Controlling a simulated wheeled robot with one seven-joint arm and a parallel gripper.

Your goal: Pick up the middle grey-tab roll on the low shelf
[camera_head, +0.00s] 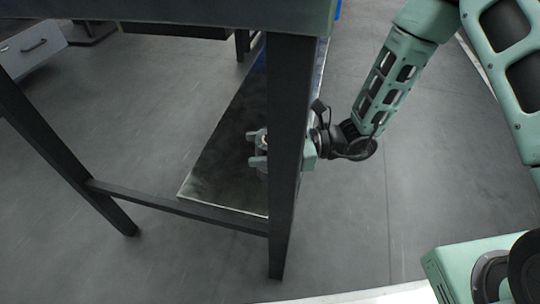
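My gripper (254,148) reaches in from the right, partly behind the dark table leg. Its two light fingers point left over the low shelf and stand apart. The low shelf (215,168) is a dark, glossy board near the floor under the table. A small greyish shape shows between and below the fingers near the leg, but it is too small and covered to tell whether it is a roll or part of my gripper. No grey-tab roll can be made out; the leg hides part of the shelf.
The table (200,12) stands above the shelf, with its near leg (288,150) in front of my gripper. A low crossbar (175,207) runs left to another leg. A grey drawer unit (30,48) stands at the upper left.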

